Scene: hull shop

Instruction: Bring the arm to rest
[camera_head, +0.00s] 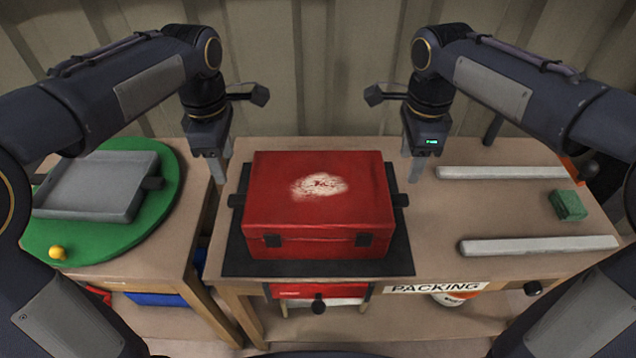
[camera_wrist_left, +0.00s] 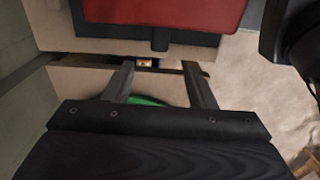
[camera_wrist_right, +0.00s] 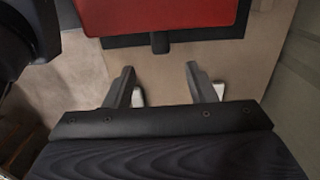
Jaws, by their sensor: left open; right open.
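My left gripper (camera_head: 223,172) is open and empty. It hangs to the left of the red box, over the gap between the two tables. Its two fingers (camera_wrist_left: 160,85) show apart in the left wrist view. My right gripper (camera_head: 412,168) is open and empty to the right of the red box, above the table. Its fingers (camera_wrist_right: 160,83) show apart in the right wrist view. The red box (camera_head: 270,205) is shut and stands on a dark mat (camera_head: 290,268). Its lid carries a pale worn patch. Dark side handles face both grippers.
Two pale bars (camera_head: 540,245) and a green block (camera_head: 567,205) lie on the right of the workbench (camera_head: 440,215). A grey tray (camera_head: 95,185) and a yellow ball (camera_head: 57,253) rest on a round green mat (camera_head: 150,225) at left. A corrugated wall (camera_head: 345,60) stands close behind.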

